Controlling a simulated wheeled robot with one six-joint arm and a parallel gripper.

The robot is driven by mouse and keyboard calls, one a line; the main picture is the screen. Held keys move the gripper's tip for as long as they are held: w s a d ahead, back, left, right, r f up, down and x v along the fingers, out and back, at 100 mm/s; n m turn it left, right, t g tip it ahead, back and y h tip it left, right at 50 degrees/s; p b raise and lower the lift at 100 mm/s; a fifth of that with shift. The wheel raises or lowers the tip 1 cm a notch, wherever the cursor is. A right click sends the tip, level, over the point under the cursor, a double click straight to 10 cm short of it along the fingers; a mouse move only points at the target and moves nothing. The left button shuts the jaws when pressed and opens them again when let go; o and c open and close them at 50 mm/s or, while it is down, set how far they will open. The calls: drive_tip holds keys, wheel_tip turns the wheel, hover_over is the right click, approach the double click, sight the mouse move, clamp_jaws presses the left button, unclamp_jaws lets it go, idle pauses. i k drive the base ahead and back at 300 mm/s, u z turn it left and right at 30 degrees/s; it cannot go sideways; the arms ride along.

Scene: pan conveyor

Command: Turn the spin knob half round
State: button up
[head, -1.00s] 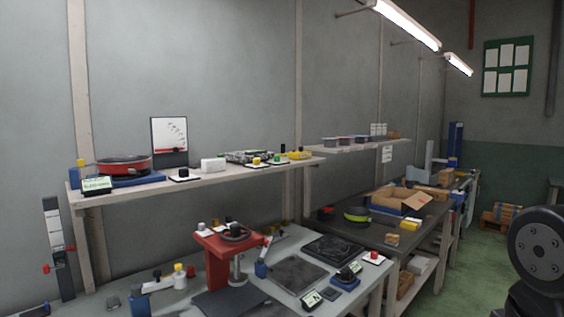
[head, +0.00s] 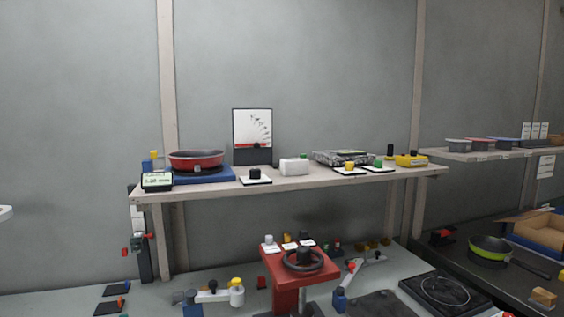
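Several knobs are in the head view; no readable label shows which is the spin knob. On the upper shelf, a black knob (head: 255,174), a yellow knob (head: 350,167) and a green knob (head: 378,164) stand on small white plates. Below, a red stand (head: 285,276) carries a black handwheel (head: 303,262) with a hub. My gripper is not in view.
The shelf (head: 220,190) also holds a red pan (head: 196,160) on a blue base, a dial board (head: 252,130) and a white box (head: 294,167). The bench below has levers and a hotplate (head: 443,292). A darker table with a green pan (head: 490,248) stands right.

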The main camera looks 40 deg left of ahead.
sight(255, 174)
drive_tip(key=u, duration=0.05)
drive_tip(key=i, duration=0.65)
drive_tip(key=u, duration=1.95)
